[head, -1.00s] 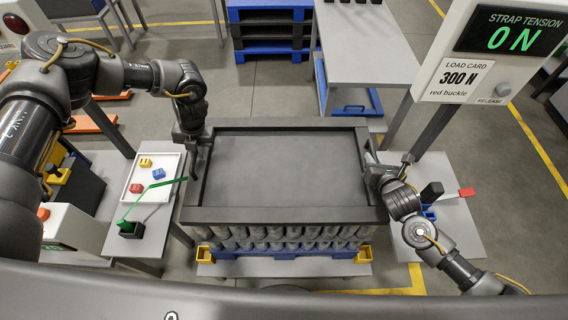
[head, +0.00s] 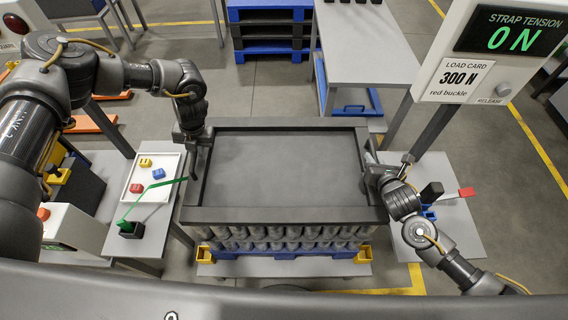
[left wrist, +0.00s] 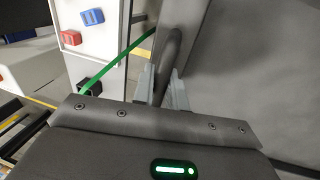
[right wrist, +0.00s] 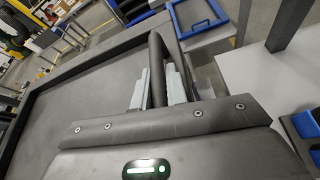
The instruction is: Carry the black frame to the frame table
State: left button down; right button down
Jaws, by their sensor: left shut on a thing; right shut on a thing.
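The black frame (head: 280,214) is a large dark rectangle with a raised rim around a grey sheet. It lies level over several rows of cans (head: 285,236); I cannot tell whether it touches them. My left gripper (head: 192,140) is at its left side, shut on a dark handle (left wrist: 170,55), which shows in the left wrist view. My right gripper (head: 373,168) is at its right side, shut on the other handle (right wrist: 157,62), which shows in the right wrist view. Nothing marks which table is the frame table; a grey table (head: 375,45) stands behind to the right.
A side table (head: 140,215) at left holds coloured buckles and a green strap (head: 155,187). Another side table (head: 455,230) is at right. The strap tension display (head: 505,45) stands at upper right. Blue and black pallets (head: 270,45) are stacked behind, with open floor before them.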

pick_arm(q)
jog(key=shift+r, duration=0.2)
pick_arm(e)
jog(key=shift+w+r, duration=0.1)
jog(key=shift+r, duration=0.1)
